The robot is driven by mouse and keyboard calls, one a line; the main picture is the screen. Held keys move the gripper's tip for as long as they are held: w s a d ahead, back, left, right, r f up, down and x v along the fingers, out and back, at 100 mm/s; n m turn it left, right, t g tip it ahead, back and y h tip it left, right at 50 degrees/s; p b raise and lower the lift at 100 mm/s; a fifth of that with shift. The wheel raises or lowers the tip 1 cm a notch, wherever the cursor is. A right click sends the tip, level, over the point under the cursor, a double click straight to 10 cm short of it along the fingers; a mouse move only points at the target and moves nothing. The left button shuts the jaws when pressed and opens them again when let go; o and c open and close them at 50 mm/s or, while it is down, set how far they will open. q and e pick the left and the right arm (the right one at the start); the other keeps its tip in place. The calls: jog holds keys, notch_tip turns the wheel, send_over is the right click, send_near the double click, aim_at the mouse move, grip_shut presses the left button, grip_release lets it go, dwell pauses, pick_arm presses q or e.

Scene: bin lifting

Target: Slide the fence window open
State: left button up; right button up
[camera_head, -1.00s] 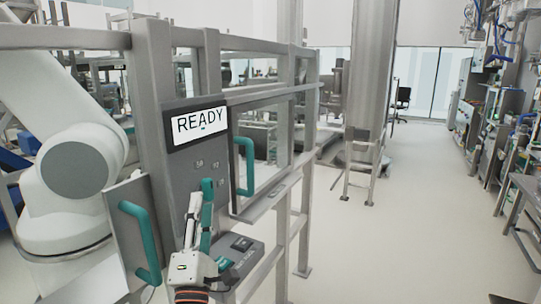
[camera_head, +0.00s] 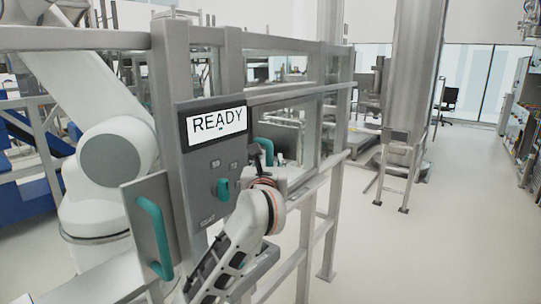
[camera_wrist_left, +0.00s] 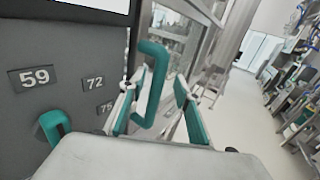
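The fence window (camera_head: 298,125) is a clear pane in a grey frame, right of the READY panel. Its teal handle (camera_head: 266,147) stands upright near the panel, partly hidden by my left gripper (camera_head: 266,166). In the left wrist view the same handle (camera_wrist_left: 152,82) lies between the two teal-padded fingers of my left gripper (camera_wrist_left: 157,98). The fingers are spread, with a visible gap on the right side of the handle; contact on the left side cannot be told. My right gripper is not in view.
The READY panel (camera_head: 203,165) with a teal knob (camera_head: 222,188) stands just left of the window. Another teal handle (camera_head: 154,238) is on a grey plate further left. Fence posts and rails frame the window. Open floor (camera_head: 440,240) lies to the right.

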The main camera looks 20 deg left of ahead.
aim_at(269, 157)
pick_arm(q)
jog(key=shift+x, duration=2.45)
grip_shut()
